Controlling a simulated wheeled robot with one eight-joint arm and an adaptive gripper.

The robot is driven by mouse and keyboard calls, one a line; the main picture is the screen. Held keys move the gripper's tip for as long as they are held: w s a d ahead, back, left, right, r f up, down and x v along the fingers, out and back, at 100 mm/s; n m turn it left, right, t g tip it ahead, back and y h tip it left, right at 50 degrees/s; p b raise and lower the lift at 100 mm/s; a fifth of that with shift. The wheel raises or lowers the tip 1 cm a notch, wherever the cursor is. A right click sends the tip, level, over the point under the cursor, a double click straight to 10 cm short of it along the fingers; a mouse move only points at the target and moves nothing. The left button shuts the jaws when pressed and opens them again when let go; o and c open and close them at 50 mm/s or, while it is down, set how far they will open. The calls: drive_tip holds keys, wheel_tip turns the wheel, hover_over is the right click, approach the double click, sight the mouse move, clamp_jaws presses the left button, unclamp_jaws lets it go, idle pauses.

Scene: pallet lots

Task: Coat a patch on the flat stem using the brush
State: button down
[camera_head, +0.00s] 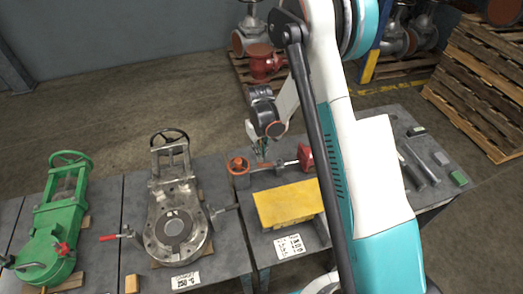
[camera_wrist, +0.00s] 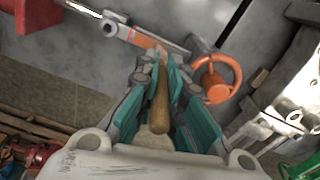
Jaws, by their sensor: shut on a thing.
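My gripper (camera_head: 261,150) reaches down over the bench at the orange handwheel and red flange. In the wrist view its teal-lined fingers (camera_wrist: 165,75) are shut on the brush, whose wooden handle (camera_wrist: 160,95) lies between them. The brush tip is hard to make out. A grey stem (camera_head: 276,166) runs between the orange handwheel (camera_head: 238,165) and the red flange (camera_head: 306,158). In the wrist view a flat grey piece with an orange area (camera_wrist: 138,38) lies just beyond the fingertips, beside the handwheel (camera_wrist: 215,78). I cannot tell whether the brush touches it.
A yellow block (camera_head: 287,203) sits in front of the stem. A grey gate valve (camera_head: 172,220) and a green valve (camera_head: 55,225) stand to the left. Loose metal bars (camera_head: 425,166) lie at the right. Stacked pallets (camera_head: 480,75) stand behind.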

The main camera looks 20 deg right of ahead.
drive_tip(key=shift+w+a+f, duration=0.1)
drive_tip(key=shift+w+a, duration=0.05)
drive_tip(key=shift+a, duration=0.25)
wheel_tip(320, 180, up, 8)
drive_tip(key=p, duration=0.3)
drive_tip(key=shift+a+f, duration=0.15)
drive_tip(key=shift+a, duration=0.1)
idle(0.5)
